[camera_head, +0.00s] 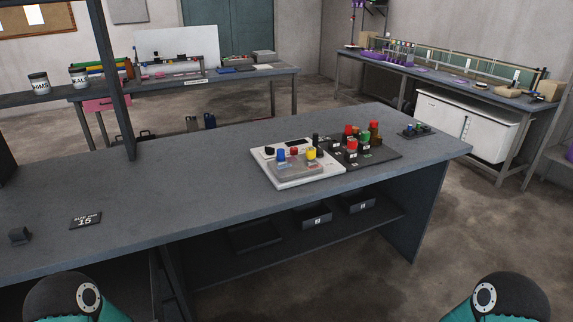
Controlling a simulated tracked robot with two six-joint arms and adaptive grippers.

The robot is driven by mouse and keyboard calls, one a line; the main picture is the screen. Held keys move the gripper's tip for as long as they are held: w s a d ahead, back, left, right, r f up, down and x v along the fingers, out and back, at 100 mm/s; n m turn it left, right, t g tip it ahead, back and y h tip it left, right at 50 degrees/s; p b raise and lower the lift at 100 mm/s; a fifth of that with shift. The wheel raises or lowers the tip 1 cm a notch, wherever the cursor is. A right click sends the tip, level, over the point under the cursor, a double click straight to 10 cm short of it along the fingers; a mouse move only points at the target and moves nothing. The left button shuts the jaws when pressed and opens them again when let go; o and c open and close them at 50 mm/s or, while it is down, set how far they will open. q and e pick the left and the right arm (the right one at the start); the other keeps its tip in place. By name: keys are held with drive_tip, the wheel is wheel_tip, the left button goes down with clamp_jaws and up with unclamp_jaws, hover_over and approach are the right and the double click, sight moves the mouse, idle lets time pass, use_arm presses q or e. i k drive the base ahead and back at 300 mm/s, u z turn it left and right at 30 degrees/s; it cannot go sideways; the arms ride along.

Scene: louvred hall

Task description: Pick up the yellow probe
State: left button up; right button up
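A small yellow object (311,153), which looks like the yellow probe, stands on the right part of a white tray (281,183) on the grey workbench (190,192). It is too small to make out its shape in detail. A blue piece (281,155) and a red piece (294,151) stand to its left, and a black piece (316,140) stands just behind it. A clear box-like item (290,166) lies in front of them. Neither gripper is in view; only rounded parts of my two arms show at the bottom left and bottom right.
A dark board (385,155) with red and green pieces adjoins the white tray on the right. A sign reading 15 (86,220) and a small dark block (19,236) are at left. A dark upright post (113,85) rises behind. The bench between sign and tray is clear.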

sight(310, 152)
drive_tip(key=z, duration=0.15)
drive_tip(key=i, duration=0.8)
drive_tip(key=u, duration=0.2)
drive_tip(key=k, duration=0.75)
drive_tip(key=z, duration=0.3)
drive_tip(key=i, duration=0.8)
drive_tip(key=u, duration=0.35)
